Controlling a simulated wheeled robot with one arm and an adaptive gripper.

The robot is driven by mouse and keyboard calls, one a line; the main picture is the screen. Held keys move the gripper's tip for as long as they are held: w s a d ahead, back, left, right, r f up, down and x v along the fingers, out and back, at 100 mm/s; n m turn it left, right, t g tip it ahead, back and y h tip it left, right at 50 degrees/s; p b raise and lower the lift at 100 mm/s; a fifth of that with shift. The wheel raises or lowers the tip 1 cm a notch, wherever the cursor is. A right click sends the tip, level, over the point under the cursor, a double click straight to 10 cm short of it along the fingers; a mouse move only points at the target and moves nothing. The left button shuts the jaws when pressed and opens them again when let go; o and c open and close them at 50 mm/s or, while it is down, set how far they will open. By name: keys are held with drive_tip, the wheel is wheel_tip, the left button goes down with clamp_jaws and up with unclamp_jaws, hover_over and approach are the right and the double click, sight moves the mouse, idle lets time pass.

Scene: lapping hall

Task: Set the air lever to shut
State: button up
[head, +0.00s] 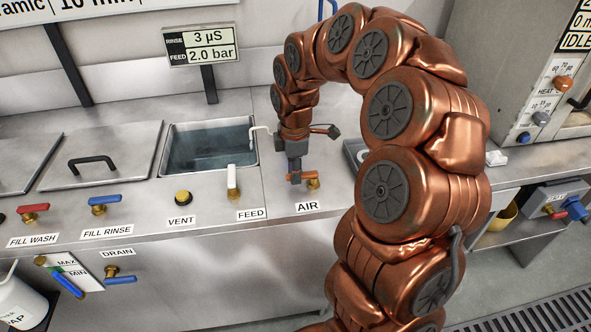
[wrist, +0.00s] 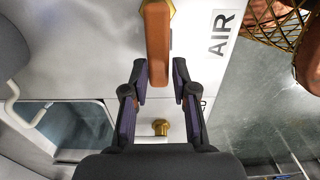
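The air lever (head: 306,174) is an orange handle on a brass valve body, above the AIR label (head: 307,206) on the steel bench. In the head view it points left from the valve. My gripper (head: 294,178) is pointed down at the lever's free end. In the wrist view the orange lever (wrist: 157,45) reaches from the top edge to between the fingertips of my gripper (wrist: 160,75). One finger is on each side of it, apart, and no firm grip shows. The lever's pivot is mostly cut off at the top edge.
A white FEED lever (head: 233,178) and a yellow VENT knob (head: 183,196) stand to the left. A brass fitting (wrist: 161,127) shows between my fingers. A grey tray (head: 352,152) is right of my gripper.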

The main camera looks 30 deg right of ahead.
drive_tip(key=o, duration=0.3)
drive_tip(key=shift+r, duration=0.1)
wheel_tip(320, 180, up, 12)
drive_tip(key=shift+f, duration=0.1)
idle(0.6)
idle(0.5)
